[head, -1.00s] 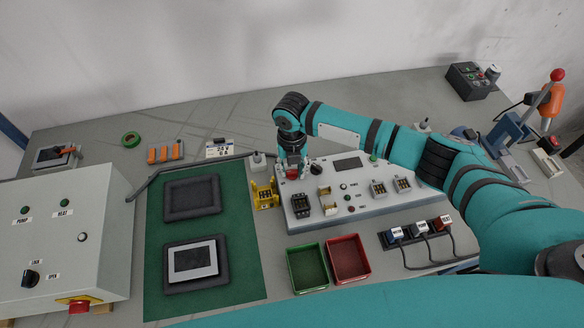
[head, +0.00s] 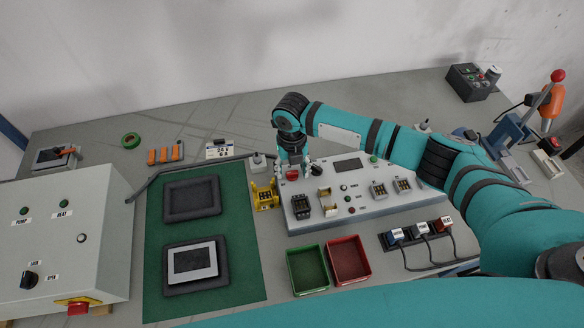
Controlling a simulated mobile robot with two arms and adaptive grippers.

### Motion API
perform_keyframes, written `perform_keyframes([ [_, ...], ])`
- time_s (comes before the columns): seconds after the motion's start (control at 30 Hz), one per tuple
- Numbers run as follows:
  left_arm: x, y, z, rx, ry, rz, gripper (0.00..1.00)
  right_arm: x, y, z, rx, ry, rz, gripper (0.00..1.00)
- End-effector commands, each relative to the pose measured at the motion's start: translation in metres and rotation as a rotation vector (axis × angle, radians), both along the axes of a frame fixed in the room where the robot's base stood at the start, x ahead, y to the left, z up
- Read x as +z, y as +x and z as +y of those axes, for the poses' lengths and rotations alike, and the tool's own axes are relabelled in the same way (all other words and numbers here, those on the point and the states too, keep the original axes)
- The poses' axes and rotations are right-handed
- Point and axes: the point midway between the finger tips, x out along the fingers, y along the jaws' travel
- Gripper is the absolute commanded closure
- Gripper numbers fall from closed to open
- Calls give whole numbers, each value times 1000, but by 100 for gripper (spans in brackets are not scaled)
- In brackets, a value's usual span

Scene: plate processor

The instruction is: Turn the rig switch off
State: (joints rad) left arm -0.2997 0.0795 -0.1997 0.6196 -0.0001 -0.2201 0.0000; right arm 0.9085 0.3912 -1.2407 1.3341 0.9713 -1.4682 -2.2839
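A red rotary knob (head: 292,175), which looks like the rig switch, sits at the left back of the white rig panel (head: 372,206). My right gripper (head: 293,167) points down at this knob, with its fingers close around or just behind it. The fingers are small and partly hidden, so I cannot tell whether they grip the knob. The knob's marking cannot be read. My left gripper is not in view.
Beside the knob on the panel are a black knob (head: 317,169), a dark screen (head: 348,164) and black connectors (head: 302,206). A yellow bracket (head: 265,195) stands left of the panel. Green (head: 307,270) and red (head: 348,260) bins stand in front.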

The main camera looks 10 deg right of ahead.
Motion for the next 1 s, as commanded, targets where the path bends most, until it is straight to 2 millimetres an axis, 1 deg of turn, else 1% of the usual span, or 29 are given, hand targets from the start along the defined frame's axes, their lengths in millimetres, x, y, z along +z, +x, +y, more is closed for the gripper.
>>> perform_keyframes([
  [0.27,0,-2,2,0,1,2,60,0,0,0,-1,0,1,44],
  [0.37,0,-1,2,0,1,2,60,7,0,0,-1,0,0,44],
  [0.47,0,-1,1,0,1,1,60,21,0,0,0,1,-1,44],
  [0.7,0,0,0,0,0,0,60,73,1,0,1,0,-3,44],
  [0.8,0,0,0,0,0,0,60,92,1,0,0,1,-2,44],
  [0.9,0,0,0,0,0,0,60,106,0,0,0,0,-1,44],
  [1.0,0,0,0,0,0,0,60,115,0,0,0,0,0,44],
])
